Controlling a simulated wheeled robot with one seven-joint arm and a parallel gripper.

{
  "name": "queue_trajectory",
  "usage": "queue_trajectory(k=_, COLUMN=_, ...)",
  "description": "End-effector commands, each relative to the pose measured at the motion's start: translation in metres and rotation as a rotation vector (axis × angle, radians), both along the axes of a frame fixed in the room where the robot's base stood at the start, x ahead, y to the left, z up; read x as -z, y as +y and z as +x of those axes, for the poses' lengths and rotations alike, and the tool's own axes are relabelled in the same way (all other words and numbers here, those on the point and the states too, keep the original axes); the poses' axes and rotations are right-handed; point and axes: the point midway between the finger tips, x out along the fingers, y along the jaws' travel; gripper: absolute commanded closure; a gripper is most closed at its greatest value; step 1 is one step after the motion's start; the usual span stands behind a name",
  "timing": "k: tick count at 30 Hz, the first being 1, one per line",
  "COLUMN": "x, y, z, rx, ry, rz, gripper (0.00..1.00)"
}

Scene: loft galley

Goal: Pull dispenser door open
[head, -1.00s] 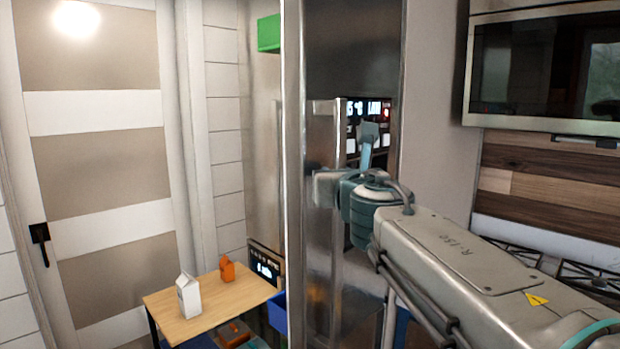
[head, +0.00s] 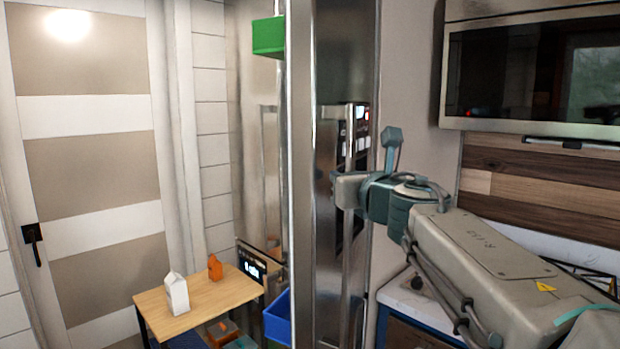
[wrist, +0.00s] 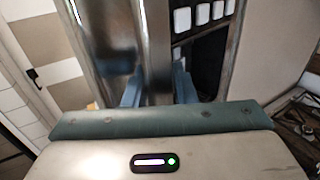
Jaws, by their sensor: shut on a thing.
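The dispenser door (head: 329,150) is a tall shiny steel panel, standing swung out nearly edge-on in the head view. It carries a dark control panel with pale buttons and a red light. Its vertical bar handle (head: 347,265) runs down the outer face; it also shows in the wrist view (wrist: 154,50). My gripper (head: 345,190) is at the handle; in the wrist view its blue-grey fingers (wrist: 157,88) lie on either side of the bar, shut on it. The fingertips are hard to make out in the head view.
A green bin (head: 268,36) and a blue bin (head: 277,318) show beside the door's left edge. A small wooden table (head: 215,300) with a white carton (head: 177,293) and an orange object (head: 215,267) stands at left. A wall oven (head: 540,75) is at right.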

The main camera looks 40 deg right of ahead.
Motion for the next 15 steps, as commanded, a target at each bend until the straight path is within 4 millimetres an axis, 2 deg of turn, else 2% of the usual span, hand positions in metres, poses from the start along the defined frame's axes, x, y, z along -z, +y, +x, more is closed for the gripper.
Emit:
queue_trajectory(k=9, x=0.0045, y=0.0017, z=0.0009, rx=-0.006, ry=0.006, rz=0.004, gripper=1.0)
queue_trajectory(k=10, x=0.0044, y=0.0017, z=0.0009, rx=-0.006, ry=0.006, rz=0.004, gripper=0.68)
queue_trajectory(k=11, x=0.0043, y=0.0017, z=0.0009, rx=-0.006, ry=0.005, rz=0.004, gripper=0.59)
queue_trajectory(k=12, x=0.004, y=0.0014, z=0.0007, rx=-0.005, ry=0.005, rz=0.004, gripper=0.55)
queue_trajectory(k=15, x=0.003, y=0.001, z=0.0005, rx=-0.003, ry=0.003, rz=0.002, gripper=0.55)
